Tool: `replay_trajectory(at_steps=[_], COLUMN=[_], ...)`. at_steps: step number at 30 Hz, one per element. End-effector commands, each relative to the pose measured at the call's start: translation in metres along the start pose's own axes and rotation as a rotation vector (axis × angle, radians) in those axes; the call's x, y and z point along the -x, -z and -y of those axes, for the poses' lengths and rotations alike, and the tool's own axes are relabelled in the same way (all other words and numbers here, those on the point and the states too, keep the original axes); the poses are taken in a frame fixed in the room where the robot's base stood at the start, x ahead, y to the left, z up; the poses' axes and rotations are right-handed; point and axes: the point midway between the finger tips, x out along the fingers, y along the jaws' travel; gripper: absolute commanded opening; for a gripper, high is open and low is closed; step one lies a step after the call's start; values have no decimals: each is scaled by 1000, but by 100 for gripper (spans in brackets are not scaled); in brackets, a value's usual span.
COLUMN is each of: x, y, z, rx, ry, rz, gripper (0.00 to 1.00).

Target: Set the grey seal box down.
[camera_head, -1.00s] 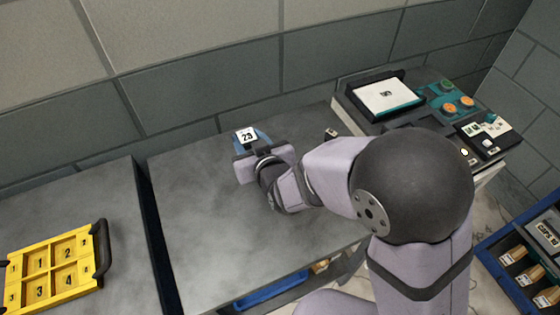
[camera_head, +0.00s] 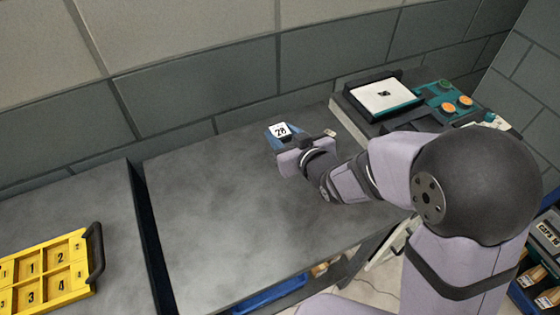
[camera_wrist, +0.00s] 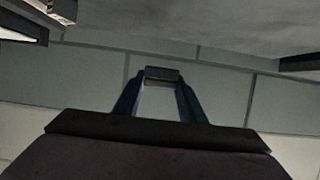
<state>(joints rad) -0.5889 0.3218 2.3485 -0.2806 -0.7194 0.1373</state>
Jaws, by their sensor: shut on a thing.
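My gripper (camera_head: 285,143) reaches over the far part of the grey bench (camera_head: 230,215), close to the back wall. Its blue fingers are shut on a small box (camera_head: 280,130) with a white numbered label facing up. In the wrist view the held grey box (camera_wrist: 162,74) shows as a dark block between the fingertips. Most of its sides are hidden by the fingers in the head view. I cannot tell whether its underside touches the bench.
A small dark item (camera_head: 330,132) stands just right of my gripper. A machine with a white panel (camera_head: 385,96) and orange buttons is at the back right. A yellow numbered tray (camera_head: 45,272) lies on a left bench, across a dark gap. The bench's left and middle are clear.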

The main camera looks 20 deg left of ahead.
Motion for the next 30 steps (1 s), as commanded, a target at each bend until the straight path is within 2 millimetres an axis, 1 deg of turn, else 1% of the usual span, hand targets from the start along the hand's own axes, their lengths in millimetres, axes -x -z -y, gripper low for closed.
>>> replay_trajectory(at_steps=[2,5,12,16,26,30], x=[0,-3,-15,-20,-24,-28], y=[-1,-7,-37,-49,-56,-68], z=[0,0,0,0,0,0], rx=[-1,-2,-2,-2,-1,-1], ry=[-2,-2,-2,-3,-2,-2], rz=[0,3,5,2,0,2], gripper=[15,15,15,15,15,15])
